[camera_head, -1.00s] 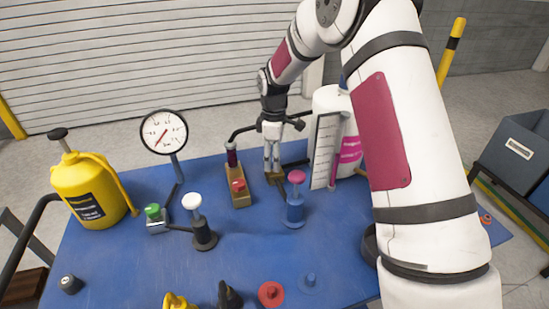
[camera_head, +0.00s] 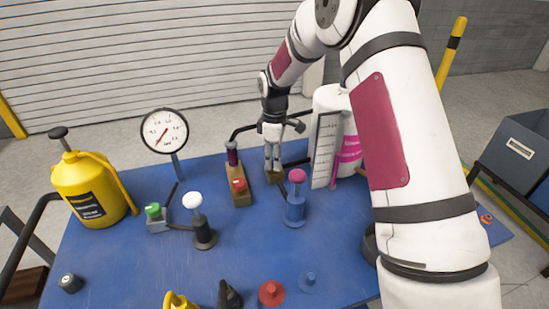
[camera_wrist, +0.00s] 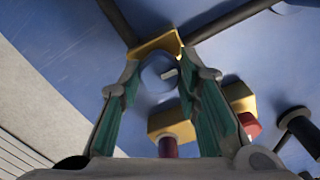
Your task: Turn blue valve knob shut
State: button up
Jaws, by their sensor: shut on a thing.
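The blue valve knob (camera_wrist: 158,74) has a white mark and sits on a brass valve block (camera_wrist: 155,44) in the wrist view. My gripper (camera_wrist: 158,72) has one finger on each side of the knob and is shut on it. In the head view my gripper (camera_head: 274,166) points straight down onto the brass block (camera_head: 275,178), near the back of the blue table. The knob itself is hidden behind the fingers there. Dark pipes lead away from the block.
A brass block with a red knob (camera_head: 239,185) stands just left of my gripper. A blue pump with a pink knob (camera_head: 297,176) stands in front right. A sight gauge (camera_head: 325,150) and white tank are right. A dial gauge (camera_head: 164,131) stands left.

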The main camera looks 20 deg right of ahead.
jog(key=m+b, duration=0.1)
jog(key=m, duration=0.3)
jog(key=shift+b, duration=0.3)
jog(key=m+b, duration=0.1)
jog(key=m, duration=0.4)
jog(key=m+b, duration=0.1)
jog(key=m, duration=0.3)
jog(key=shift+m, duration=2.2)
jog(key=o, duration=1.1)
jog(key=shift+o, duration=0.2)
